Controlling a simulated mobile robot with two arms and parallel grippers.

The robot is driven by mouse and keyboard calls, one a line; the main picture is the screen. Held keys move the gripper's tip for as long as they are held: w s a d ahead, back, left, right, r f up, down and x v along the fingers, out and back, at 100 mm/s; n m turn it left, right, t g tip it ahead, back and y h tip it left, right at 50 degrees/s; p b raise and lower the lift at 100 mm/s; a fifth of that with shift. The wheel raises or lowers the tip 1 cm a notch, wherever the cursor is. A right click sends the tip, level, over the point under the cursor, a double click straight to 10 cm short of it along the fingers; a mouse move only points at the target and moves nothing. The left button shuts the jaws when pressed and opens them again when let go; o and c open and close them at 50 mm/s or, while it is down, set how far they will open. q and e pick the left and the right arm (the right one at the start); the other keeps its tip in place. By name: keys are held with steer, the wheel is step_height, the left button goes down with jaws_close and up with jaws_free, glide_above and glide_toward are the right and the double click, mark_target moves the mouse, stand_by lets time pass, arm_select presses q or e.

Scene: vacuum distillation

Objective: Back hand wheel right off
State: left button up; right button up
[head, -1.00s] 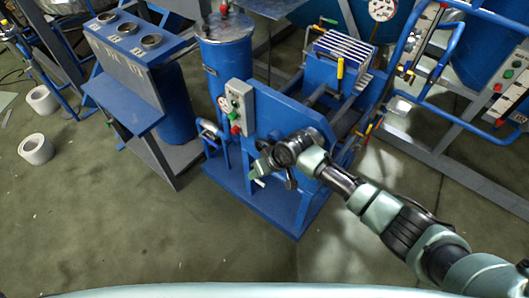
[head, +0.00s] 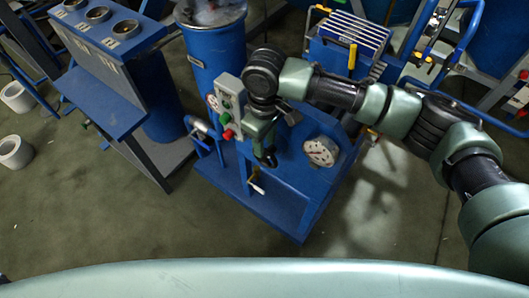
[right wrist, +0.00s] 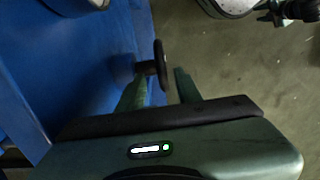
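My right gripper (head: 262,150) reaches down in front of the blue machine's front panel, beside its control box. In the right wrist view, the two green fingers of this gripper (right wrist: 159,80) stand apart. A dark hand wheel (right wrist: 160,62) shows nearly edge-on between the lines of the fingertips, on a short stem from the blue panel (right wrist: 85,60). The fingers do not visibly close on it; whether one touches it I cannot tell. In the head view the gripper largely hides the wheel. My left gripper is not in view.
A control box with buttons (head: 229,106) is left of my gripper. A round gauge (head: 321,151) is to the right, a small white-ended lever (head: 256,187) below. A blue tank (head: 211,45) rises behind. Open floor (head: 110,225) lies at the front left.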

mark_target(265, 159)
steer(key=shift+s+f, duration=0.1)
steer(key=shift+f, duration=0.05)
steer(key=shift+s+d+f, duration=0.1)
steer(key=shift+s+f, duration=0.05)
steer(key=shift+f, duration=0.1)
step_height(265, 159, down, 6)
steer(key=shift+f, duration=0.1)
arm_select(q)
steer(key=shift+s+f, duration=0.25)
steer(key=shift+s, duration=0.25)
arm_select(e)
steer(key=shift+f, duration=0.35)
jaws_close()
